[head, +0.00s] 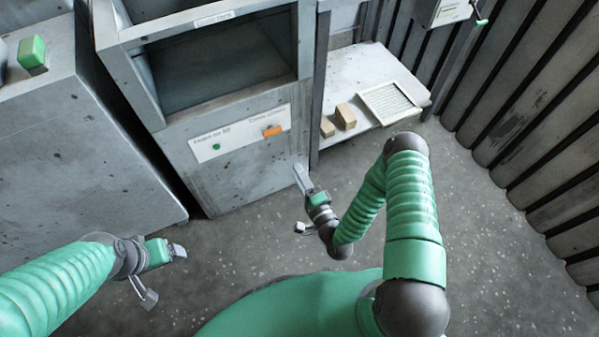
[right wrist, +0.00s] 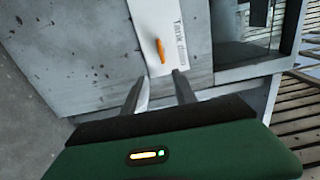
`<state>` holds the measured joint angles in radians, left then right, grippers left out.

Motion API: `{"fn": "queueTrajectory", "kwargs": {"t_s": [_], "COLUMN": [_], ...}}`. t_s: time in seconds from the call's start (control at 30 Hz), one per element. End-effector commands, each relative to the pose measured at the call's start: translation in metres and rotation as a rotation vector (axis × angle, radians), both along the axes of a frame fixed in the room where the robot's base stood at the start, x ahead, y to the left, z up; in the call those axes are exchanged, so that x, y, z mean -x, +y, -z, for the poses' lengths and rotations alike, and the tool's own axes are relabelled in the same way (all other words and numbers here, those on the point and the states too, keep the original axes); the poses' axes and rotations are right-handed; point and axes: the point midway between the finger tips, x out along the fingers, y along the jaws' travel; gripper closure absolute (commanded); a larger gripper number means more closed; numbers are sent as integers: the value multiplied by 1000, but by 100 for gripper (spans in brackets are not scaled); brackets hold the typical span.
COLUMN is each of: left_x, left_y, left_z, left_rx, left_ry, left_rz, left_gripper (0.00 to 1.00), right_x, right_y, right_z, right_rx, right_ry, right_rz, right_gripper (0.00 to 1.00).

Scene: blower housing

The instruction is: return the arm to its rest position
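My right arm comes in from the lower right of the head view, and its gripper (head: 303,180) is in front of the grey housing's lower front. In the right wrist view the two fingers of this gripper (right wrist: 159,78) stand apart with nothing between them. The orange switch (right wrist: 160,50) on the white label panel shows just beyond the fingertips; I cannot judge the distance. My left gripper (head: 178,250) is low at the left of the head view, above the floor. Its fingers are too small to read, and no held object shows.
A side shelf (head: 365,65) holds two tan blocks (head: 345,117) and a framed grille (head: 390,103). A green button (head: 32,52) sits on the left cabinet. The floor is open.

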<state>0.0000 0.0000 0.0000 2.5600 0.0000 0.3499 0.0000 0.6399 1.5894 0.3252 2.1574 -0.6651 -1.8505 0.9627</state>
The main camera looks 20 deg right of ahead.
Motion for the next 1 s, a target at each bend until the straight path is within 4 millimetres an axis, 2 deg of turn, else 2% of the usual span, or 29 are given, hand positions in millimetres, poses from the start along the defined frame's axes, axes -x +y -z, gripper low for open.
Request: {"fn": "queueTrajectory", "kwargs": {"t_s": [0.47, 0.57, 0.67, 0.73, 0.87, 1.0], "left_x": [0, 0, 0, 0, 0, 0], "left_y": [0, 0, 0, 0, 0, 0], "left_z": [0, 0, 0, 0, 0, 1], "left_rx": [0, 0, 0, 0, 0, 0], "left_ry": [0, 0, 0, 0, 0, 0], "left_rz": [0, 0, 0, 0, 0, 0], "left_gripper": [16, 16, 16, 16, 16, 16], "right_x": [-5, -20, -31, -30, -10, 30], "right_y": [3, 15, 23, 21, 6, -5], "right_z": [0, 0, 1, -3, -28, -64], "right_rx": [42, 213, 505, 720, 1043, 1236], "right_ry": [21, 112, 266, 388, 605, 788], "right_rz": [-30, -141, -304, -412, -570, -707], "right_gripper": [66, 66, 66, 66, 66, 66]}}
